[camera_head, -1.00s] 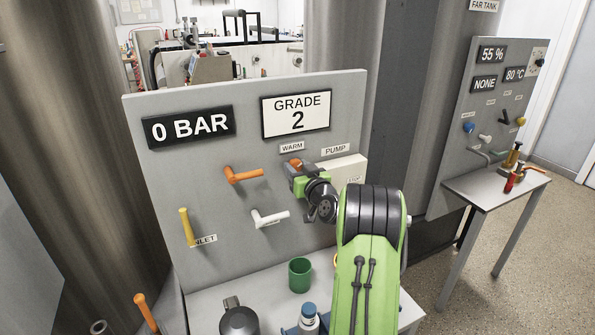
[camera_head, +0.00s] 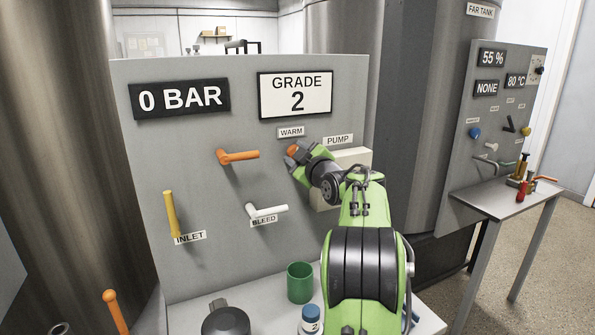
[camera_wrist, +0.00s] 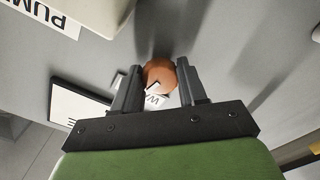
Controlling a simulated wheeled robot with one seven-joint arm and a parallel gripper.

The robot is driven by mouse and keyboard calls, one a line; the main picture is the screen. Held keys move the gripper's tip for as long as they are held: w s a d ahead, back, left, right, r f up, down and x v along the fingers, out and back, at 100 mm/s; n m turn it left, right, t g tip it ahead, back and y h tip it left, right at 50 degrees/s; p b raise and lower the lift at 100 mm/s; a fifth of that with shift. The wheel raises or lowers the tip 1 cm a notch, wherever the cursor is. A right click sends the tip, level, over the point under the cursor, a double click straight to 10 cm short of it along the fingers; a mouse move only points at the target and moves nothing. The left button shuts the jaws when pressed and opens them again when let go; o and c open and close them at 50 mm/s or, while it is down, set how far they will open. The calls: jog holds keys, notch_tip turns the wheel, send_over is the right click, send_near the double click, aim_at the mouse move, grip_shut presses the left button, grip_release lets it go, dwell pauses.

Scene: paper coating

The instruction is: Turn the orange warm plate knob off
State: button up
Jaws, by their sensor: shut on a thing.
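The orange warm plate knob (camera_head: 293,150) is on the grey panel just below the WARM label (camera_head: 291,132). My gripper (camera_head: 297,155) is at the knob and shut on it. In the wrist view, the round orange knob (camera_wrist: 159,74) sits between the two dark fingertips (camera_wrist: 158,88), with a white pointer mark on its face. The fingers hide part of the knob in the head view, and I cannot tell its setting.
The PUMP box (camera_head: 352,160) is close on the right of my gripper. An orange lever (camera_head: 238,156), a white BLEED lever (camera_head: 267,210) and a yellow INLET lever (camera_head: 171,213) are on the panel's left. A green cup (camera_head: 300,282) stands on the bench below.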

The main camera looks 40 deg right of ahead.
jog(key=shift+f+n+b, duration=0.1)
jog(key=shift+n+b, duration=0.9)
jog(key=shift+n, duration=0.2)
jog(key=o, duration=1.1)
jog(key=shift+c, duration=0.2)
jog(key=b+v, duration=0.2)
jog(key=v, duration=1.3)
jog(key=shift+s+a, duration=0.2)
jog(key=shift+s, duration=0.15)
